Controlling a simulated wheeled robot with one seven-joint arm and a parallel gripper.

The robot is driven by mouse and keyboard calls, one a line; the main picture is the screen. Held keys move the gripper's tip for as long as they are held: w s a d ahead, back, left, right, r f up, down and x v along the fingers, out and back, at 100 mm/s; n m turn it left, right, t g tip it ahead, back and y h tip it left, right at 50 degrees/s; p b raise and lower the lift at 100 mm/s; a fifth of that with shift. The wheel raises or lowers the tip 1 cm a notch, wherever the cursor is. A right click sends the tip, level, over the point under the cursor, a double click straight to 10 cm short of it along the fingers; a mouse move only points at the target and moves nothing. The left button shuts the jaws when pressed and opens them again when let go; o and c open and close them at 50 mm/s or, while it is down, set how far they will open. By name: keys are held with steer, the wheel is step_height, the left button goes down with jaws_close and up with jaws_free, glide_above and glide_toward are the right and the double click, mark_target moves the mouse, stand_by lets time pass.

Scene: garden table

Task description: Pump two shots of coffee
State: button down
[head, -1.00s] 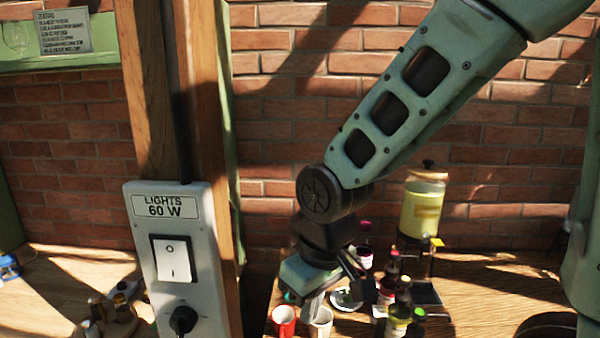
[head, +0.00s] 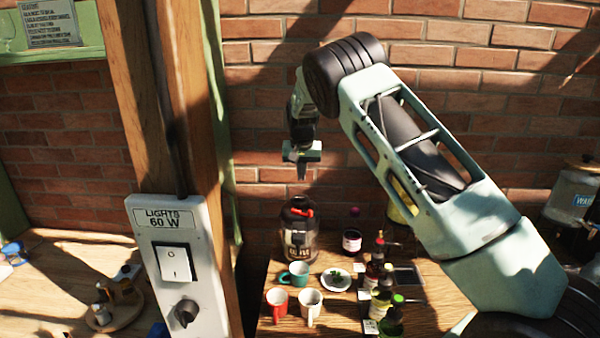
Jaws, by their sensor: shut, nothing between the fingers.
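A dark coffee pump pot (head: 299,243) with an orange-red piece on its top and partly readable lettering stands at the back left of the wooden table. My gripper (head: 301,172) points down, shut and empty, in the air above the pot. A gap shows between the fingertips and the pot's top. A teal mug (head: 295,275) stands just in front of the pot. A red mug (head: 276,306) and a white mug (head: 309,306) stand side by side nearer the front. I cannot tell what the mugs hold.
A small white plate (head: 336,280) with green bits lies right of the teal mug. A dark jar (head: 352,242) and several bottles (head: 381,295) stand further right. A yellow dispenser is partly hidden behind my arm. A wooden post with a light-switch box (head: 172,265) stands at the left.

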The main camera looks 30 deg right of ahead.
mark_target(300, 198)
steer(key=shift+w+f, duration=0.2)
steer(key=shift+w, duration=0.4)
steer(key=shift+f+b, duration=1.65)
steer(key=shift+f, duration=1.05)
steer(key=shift+s+f+b, duration=0.1)
steer(key=shift+f+b, duration=0.65)
steer(key=shift+f, duration=0.55)
steer(key=shift+r+p, duration=0.7)
steer(key=shift+r, duration=0.6)
steer(key=shift+f+b, duration=0.75)
steer(key=shift+f, duration=0.6)
stand_by(0.6)
